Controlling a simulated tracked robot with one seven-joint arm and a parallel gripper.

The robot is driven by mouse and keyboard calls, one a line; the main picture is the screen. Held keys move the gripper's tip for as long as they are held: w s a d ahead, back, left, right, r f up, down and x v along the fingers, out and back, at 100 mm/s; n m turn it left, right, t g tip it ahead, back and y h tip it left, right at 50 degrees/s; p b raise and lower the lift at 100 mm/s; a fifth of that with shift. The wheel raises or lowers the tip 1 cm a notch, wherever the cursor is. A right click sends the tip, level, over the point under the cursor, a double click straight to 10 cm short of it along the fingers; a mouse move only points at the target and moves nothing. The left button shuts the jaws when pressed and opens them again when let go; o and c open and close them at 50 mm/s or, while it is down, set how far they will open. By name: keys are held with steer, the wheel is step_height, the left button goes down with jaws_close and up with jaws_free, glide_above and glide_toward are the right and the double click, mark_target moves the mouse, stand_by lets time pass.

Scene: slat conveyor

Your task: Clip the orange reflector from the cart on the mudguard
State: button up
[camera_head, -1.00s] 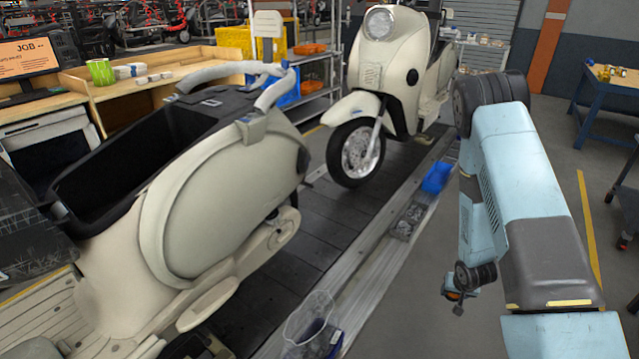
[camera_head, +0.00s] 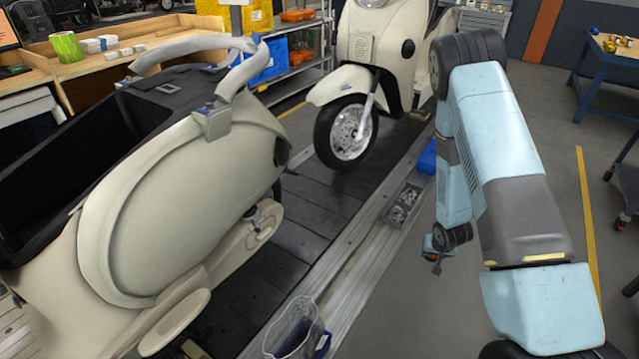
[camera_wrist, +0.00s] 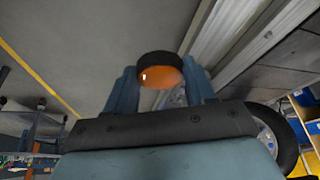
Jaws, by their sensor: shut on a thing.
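My gripper (camera_head: 437,254) hangs low over the floor to the right of the conveyor. In the wrist view its two blue fingers (camera_wrist: 160,90) are shut on the orange reflector (camera_wrist: 158,76), a round piece with a black rim. In the head view the reflector shows only as a small orange spot at the gripper. A cream front mudguard (camera_head: 338,85) sits over the front wheel of the far scooter, well away from my gripper. The near scooter (camera_head: 190,215) shows its cream side and open black bay. I cannot tell which object is the cart.
The slat conveyor (camera_head: 305,235) runs between the scooters, with a metal rail along its right side. A clear container (camera_head: 297,328) and a grey tray (camera_head: 404,205) sit along that rail. A blue table (camera_head: 600,85) stands at the back right. Grey floor is free right of the conveyor.

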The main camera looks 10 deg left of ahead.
steer(key=w+a+r+m+t+y, duration=0.2)
steer(key=a+r+y, duration=0.2)
steer(key=a, duration=1.1)
steer(key=w+a+r+m+t+y, duration=0.2)
steer(key=a+r, duration=0.7)
steer(key=a, duration=0.7)
steer(key=w+a+r+m+t+y, duration=0.2)
steer(key=a+r+m+t+y, duration=0.2)
steer(key=a, duration=1.1)
steer(key=shift+a+r+y, duration=0.25)
steer(key=shift+r+y, duration=1.15)
steer(key=shift+r, duration=0.45)
steer(key=shift+w+r, duration=0.1)
steer(key=shift+w, duration=0.05)
steer(key=shift+w+a, duration=0.35)
steer(key=shift+a, duration=0.45)
steer(key=shift+w+a, duration=0.3)
steer(key=shift+a, duration=0.5)
